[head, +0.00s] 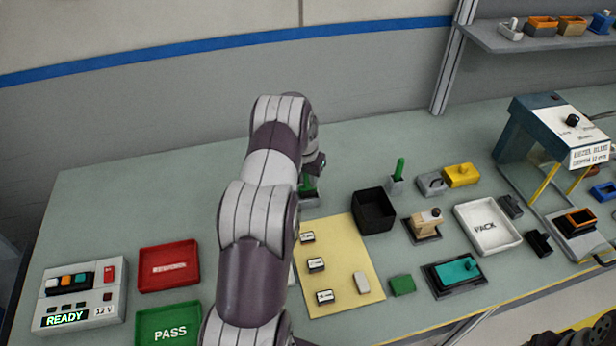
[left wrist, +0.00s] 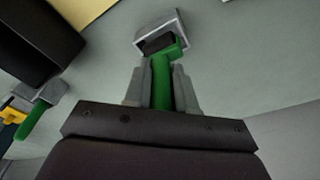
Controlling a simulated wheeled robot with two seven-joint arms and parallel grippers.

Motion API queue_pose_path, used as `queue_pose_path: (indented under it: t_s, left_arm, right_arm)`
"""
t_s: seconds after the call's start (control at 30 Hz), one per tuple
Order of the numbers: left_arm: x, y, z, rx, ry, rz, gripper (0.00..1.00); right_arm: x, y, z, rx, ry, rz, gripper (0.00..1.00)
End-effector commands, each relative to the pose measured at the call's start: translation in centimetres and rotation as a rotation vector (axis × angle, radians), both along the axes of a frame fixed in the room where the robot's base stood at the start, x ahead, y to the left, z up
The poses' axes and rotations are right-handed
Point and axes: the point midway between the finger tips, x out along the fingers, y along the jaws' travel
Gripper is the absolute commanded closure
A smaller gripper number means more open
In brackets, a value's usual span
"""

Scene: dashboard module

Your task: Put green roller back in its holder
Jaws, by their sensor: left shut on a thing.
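The green roller (left wrist: 160,85) is between the two grey fingers of my left gripper (left wrist: 162,90) in the left wrist view, which is shut on its handle. Its far end bends at a dark part framed by a grey, box-like holder (left wrist: 148,30); I cannot tell whether it is seated inside or just over it. In the head view a bit of green roller (head: 307,183) shows beside my left gripper (head: 316,168), mostly hidden by my arm.
A second green-handled tool (head: 399,167) stands upright in a grey holder to the right, also in the left wrist view (left wrist: 35,120). A black bin (head: 374,226) stands nearby. A yellow mat (head: 345,250) with small labelled blocks lies in front. Red (head: 150,284) and green (head: 150,338) trays lie left.

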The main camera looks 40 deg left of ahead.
Motion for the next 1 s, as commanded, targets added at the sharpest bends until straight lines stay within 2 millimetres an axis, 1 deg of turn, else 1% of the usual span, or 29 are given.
queue_pose_path:
  t_s: [1.0]
  left_arm:
    - [0.0,0.0,-2.7,0.000,0.000,0.000,1.00]
  right_arm:
    - [0.0,0.0,-2.0,0.000,0.000,0.000,0.29]
